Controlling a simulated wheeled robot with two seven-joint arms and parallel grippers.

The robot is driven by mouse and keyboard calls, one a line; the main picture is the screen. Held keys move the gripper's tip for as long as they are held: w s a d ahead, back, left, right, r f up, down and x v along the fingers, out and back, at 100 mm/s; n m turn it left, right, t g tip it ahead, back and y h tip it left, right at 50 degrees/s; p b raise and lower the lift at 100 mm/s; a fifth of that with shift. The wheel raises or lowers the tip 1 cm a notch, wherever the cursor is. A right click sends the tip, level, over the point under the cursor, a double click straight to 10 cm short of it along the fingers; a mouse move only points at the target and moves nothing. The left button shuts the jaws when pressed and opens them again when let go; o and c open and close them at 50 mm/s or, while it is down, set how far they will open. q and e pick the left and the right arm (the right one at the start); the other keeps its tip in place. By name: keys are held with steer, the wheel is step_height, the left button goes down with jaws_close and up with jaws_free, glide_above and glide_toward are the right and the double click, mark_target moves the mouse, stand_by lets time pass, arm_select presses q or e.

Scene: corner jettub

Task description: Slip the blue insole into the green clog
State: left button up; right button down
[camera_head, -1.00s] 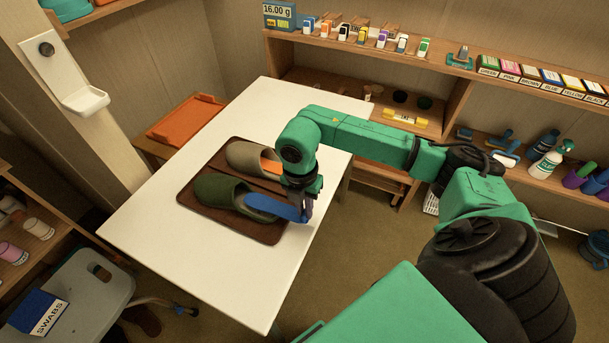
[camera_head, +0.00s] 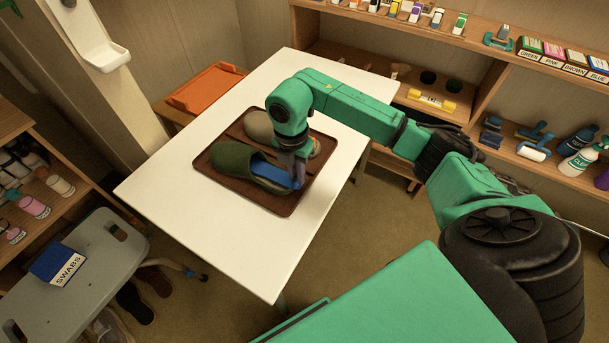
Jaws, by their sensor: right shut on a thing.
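The green clog (camera_head: 232,160) lies on a brown tray (camera_head: 222,185) on the white table, its toe to the left and its open heel to the right. The blue insole (camera_head: 270,171) lies in the clog's opening, its front end out of sight under the upper. My right gripper (camera_head: 297,182) is shut on the insole's heel end, at the clog's heel. Whether the insole lies flat on the footbed cannot be told. My left gripper is not in view.
A beige clog (camera_head: 259,126) sits behind the green one on the tray, partly hidden by my right arm. The white table (camera_head: 240,240) is clear in front of the tray. An orange tray (camera_head: 205,88) stands beyond the table's left edge.

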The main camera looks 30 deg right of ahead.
steer(key=shift+w+a+f+b, duration=0.1)
steer(key=shift+w+a+b, duration=0.15)
steer(key=shift+w+a, duration=0.35)
steer(key=shift+w+a+f+b, duration=0.1)
steer(key=shift+w+a+b, duration=0.2)
steer(key=shift+w, duration=0.55)
steer(key=c, duration=0.8)
jaws_free()
step_height(320, 180, up, 8)
step_height(320, 180, up, 7)
steer(key=p, duration=0.1)
glide_above(286, 178)
steer(key=shift+w+a+f, duration=0.15)
steer(key=shift+a, duration=0.05)
steer(key=shift+f, duration=0.1)
